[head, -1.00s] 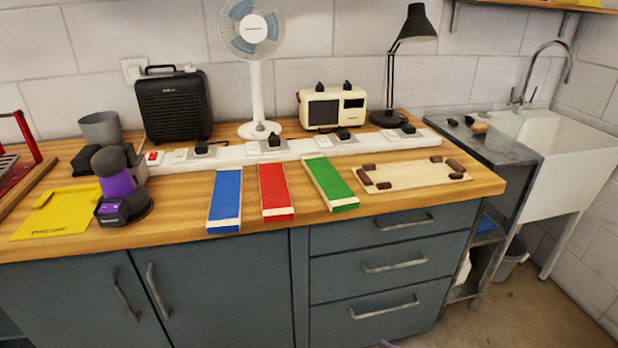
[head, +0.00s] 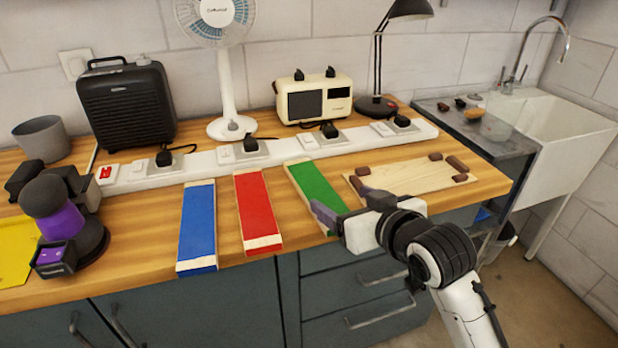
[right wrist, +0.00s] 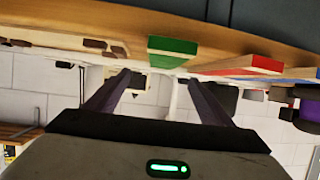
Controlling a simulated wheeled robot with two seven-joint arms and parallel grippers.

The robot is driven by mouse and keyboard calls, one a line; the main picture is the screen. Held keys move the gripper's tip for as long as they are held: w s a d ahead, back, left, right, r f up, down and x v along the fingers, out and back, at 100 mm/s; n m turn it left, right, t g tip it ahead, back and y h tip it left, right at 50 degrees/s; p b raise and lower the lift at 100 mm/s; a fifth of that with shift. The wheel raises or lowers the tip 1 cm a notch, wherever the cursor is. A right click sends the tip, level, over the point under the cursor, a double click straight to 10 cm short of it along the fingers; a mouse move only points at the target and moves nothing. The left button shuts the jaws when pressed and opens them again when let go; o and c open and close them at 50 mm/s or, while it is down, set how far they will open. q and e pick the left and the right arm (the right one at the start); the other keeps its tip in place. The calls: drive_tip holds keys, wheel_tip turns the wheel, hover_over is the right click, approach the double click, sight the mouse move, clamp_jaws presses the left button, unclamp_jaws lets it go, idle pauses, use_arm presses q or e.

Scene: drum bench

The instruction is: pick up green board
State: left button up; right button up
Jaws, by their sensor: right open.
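The green board (head: 314,181) is a flat bar with pale wooden ends, lying on the wooden worktop beside the red board (head: 256,208). My right gripper (head: 340,200) is open and empty at the near end of the green board, partly covering it in the head view. In the right wrist view, which looks upside down, the green board (right wrist: 172,46) lies beyond the open fingers (right wrist: 156,80). Contact between fingers and board cannot be told. My left gripper is not in view.
A blue board (head: 197,225) lies left of the red one. A pale wooden board with brown blocks (head: 420,177) lies to the right. A long white power strip (head: 215,160) runs behind the boards. A purple-and-black device (head: 60,225) stands at the left.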

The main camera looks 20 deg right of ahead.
sight(317, 188)
drive_tip(key=x, duration=0.3)
drive_tip(key=shift+w+a+f, duration=0.1)
drive_tip(key=shift+w, duration=0.15)
drive_tip(key=shift+a+x, duration=0.15)
drive_tip(key=shift+x, duration=1.4)
drive_tip(key=shift+a+x, duration=0.2)
drive_tip(key=shift+x, duration=1.4)
drive_tip(key=shift+s, duration=0.15)
drive_tip(key=c, duration=1.3)
